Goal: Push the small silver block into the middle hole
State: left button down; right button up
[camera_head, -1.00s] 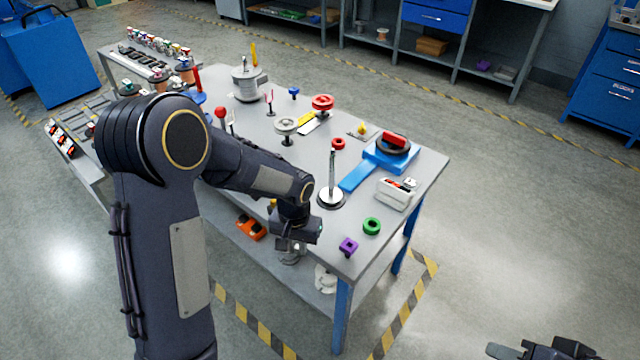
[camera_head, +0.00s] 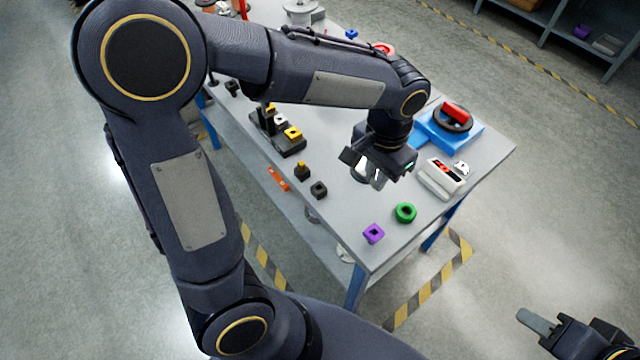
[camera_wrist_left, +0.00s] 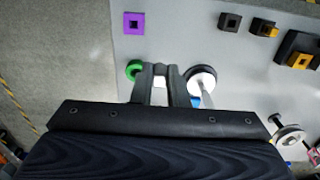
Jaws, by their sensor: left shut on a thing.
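A small silver block (camera_head: 281,121) sits in the middle of a black holder (camera_head: 290,148), between two yellow blocks. The holder partly shows at the right edge of the left wrist view, with a yellow block (camera_wrist_left: 299,60). My left gripper (camera_head: 368,172) is over the table, well to the right of the holder. In the left wrist view its fingers (camera_wrist_left: 160,88) are close together with a pale thing between them, which I cannot identify. The holder's holes are too small to make out. My right gripper (camera_head: 545,328) is at the lower right, off the table; its jaws are unclear.
A purple square piece (camera_head: 373,234), a green ring (camera_head: 405,212) and a white case (camera_head: 437,184) lie near the table's right end. A blue fixture (camera_head: 468,131) stands behind. A round base with a rod (camera_wrist_left: 202,76) is close to my left gripper. Small black pieces (camera_head: 319,190) lie front-left.

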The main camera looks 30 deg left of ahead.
pick_arm(q)
jog(key=a+f, duration=0.2)
jog(key=a, duration=0.2)
jog(key=w+a+f, duration=0.1)
jog(key=a+f, duration=0.2)
jog(key=a, duration=0.1)
jog(key=a+f, duration=0.3)
jog(key=a, duration=0.1)
jog(key=shift+w+a+f, duration=0.1)
jog(key=shift+w+f, duration=0.1)
jog(key=shift+a+f, duration=0.2)
jog(key=f, duration=0.3)
jog(key=shift+a, duration=0.4)
jog(key=shift+f, duration=0.3)
